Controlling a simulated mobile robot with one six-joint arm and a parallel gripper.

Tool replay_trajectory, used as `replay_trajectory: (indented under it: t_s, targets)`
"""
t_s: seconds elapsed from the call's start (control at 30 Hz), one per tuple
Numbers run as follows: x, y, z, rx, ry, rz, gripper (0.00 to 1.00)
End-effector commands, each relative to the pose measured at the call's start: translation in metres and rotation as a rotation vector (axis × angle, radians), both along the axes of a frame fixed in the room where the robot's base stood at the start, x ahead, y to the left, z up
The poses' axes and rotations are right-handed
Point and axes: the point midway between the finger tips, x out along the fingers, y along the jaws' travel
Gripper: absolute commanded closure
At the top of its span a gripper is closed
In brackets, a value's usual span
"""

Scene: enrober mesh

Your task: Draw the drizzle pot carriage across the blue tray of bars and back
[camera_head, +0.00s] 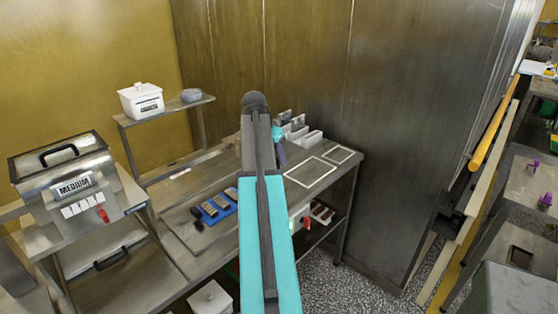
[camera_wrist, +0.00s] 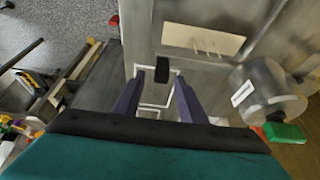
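My arm hides the pot in the head view.
White outlined rectangles (camera_head: 311,173) mark the table right of my arm. White holders (camera_head: 300,132) stand behind them. A metal box labelled MEDIUM (camera_head: 72,187) stands at left. A raised shelf (camera_head: 168,108) carries a white pot (camera_head: 141,100). A dark wall panel (camera_head: 400,130) bounds the right.

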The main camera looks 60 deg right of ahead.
Motion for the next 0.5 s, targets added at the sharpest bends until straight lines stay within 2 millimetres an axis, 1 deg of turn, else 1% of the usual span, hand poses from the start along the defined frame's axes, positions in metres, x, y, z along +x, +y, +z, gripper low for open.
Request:
replay_trajectory:
  t_s: [0.5]
  targets:
    - [0.004,0.023,0.058,-0.002,0.001,-0.001,0.62]
